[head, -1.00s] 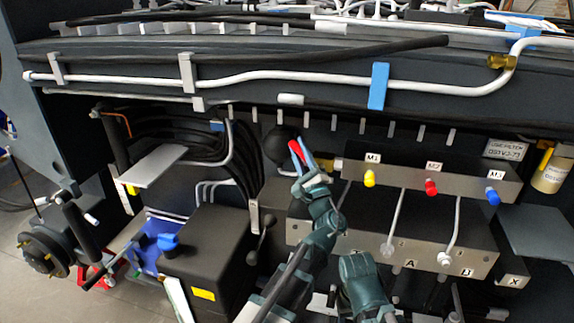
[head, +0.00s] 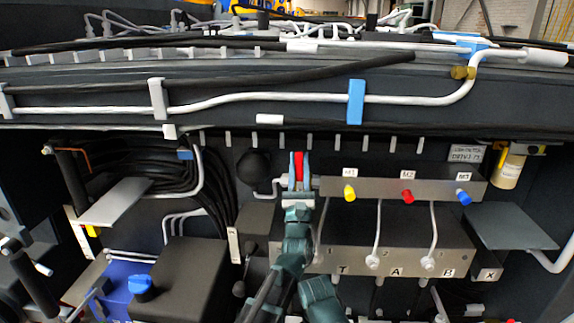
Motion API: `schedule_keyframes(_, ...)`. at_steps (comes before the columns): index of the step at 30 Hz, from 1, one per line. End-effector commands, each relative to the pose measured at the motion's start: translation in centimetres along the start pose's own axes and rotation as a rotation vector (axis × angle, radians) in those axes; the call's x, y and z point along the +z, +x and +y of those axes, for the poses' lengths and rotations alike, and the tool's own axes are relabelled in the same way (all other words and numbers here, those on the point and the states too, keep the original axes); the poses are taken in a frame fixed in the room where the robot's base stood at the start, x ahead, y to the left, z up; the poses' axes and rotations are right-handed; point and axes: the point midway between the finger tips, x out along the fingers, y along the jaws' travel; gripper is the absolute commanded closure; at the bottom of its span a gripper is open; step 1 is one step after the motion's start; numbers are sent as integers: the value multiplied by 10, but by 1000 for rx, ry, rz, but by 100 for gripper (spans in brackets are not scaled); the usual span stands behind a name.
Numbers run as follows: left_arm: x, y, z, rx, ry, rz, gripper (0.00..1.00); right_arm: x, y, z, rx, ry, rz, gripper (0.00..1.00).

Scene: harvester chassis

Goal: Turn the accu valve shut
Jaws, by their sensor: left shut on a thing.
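The accu valve shows as a red handle (head: 299,166), standing about upright at the left end of the silver valve block. A black ball-shaped accumulator (head: 253,167) is just left of it. My left gripper (head: 299,163) points up from below, its two blue-tipped fingers on either side of the red handle and shut on it. The gripper and its wrist hide the valve body. My right gripper is not in view.
The silver block (head: 330,187) carries a yellow cap (head: 349,193), a red cap (head: 407,196) and a blue cap (head: 464,196) close to the right. A black cable bundle (head: 150,165) hangs left. A beam with pipes (head: 210,100) runs above.

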Motion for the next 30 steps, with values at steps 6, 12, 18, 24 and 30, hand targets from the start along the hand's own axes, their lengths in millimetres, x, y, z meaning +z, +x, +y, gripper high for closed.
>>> schedule_keyframes(6,-1,-1,-12,-33,36,2,100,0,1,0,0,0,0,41)
schedule_keyframes(12,-1,-2,-15,-41,46,3,100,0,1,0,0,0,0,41)
schedule_keyframes(18,-1,-2,-15,-42,46,3,100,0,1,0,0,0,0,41)
schedule_keyframes(24,-1,-2,-15,-41,45,3,54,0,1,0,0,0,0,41)
schedule_keyframes(30,-1,-2,-14,-39,44,2,41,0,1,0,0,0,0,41)
